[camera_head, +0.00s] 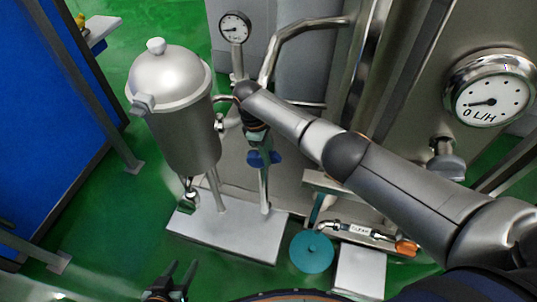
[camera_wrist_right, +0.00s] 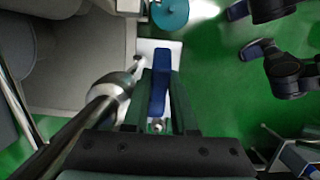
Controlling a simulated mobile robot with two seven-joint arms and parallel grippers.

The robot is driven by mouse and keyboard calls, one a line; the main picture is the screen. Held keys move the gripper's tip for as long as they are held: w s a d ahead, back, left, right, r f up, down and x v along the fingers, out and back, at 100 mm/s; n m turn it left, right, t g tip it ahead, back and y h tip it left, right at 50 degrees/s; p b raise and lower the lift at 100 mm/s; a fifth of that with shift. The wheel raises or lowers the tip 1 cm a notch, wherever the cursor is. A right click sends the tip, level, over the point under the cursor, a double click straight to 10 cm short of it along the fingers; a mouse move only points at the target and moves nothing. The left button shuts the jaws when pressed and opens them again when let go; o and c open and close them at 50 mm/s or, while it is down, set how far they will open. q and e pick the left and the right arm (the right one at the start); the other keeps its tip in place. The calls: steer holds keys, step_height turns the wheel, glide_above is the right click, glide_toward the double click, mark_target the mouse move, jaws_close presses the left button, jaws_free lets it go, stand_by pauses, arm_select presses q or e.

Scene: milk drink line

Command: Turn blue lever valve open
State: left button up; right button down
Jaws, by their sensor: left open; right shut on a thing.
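The blue lever (camera_wrist_right: 161,80) lies between the two dark fingers of my right gripper (camera_wrist_right: 158,90), which is shut on it. In the head view the blue lever (camera_head: 253,161) shows at the tips of my right gripper (camera_head: 260,152), beside the thin steel pipe right of the steel tank (camera_head: 175,110). The arm hides part of the valve, and its exact opening angle is hard to tell. My left gripper (camera_head: 174,278) is open and empty at the bottom of the head view, apart from the equipment.
A pressure gauge (camera_head: 235,28) stands above the pipework. A flow gauge (camera_head: 490,88) reads near zero at the right. A teal disc (camera_head: 311,252) and a white box (camera_head: 359,271) are low down. The green floor (camera_head: 105,225) is clear at left.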

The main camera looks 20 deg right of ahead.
mark_target(259, 156)
arm_select(q)
steer(key=shift+a, duration=0.1)
arm_select(e)
steer(key=c, duration=1.1)
jaws_free()
steer(key=o, duration=0.4)
steer(key=shift+a+r, duration=0.1)
steer(key=shift+r, duration=0.35)
arm_select(q)
steer(key=shift+s+a+r+p, duration=0.35)
steer(key=shift+a+r+p, duration=0.15)
steer(key=shift+p, duration=0.65)
arm_select(e)
steer(key=v, duration=1.1)
steer(key=shift+w+r, duration=0.1)
steer(key=shift+r, duration=0.15)
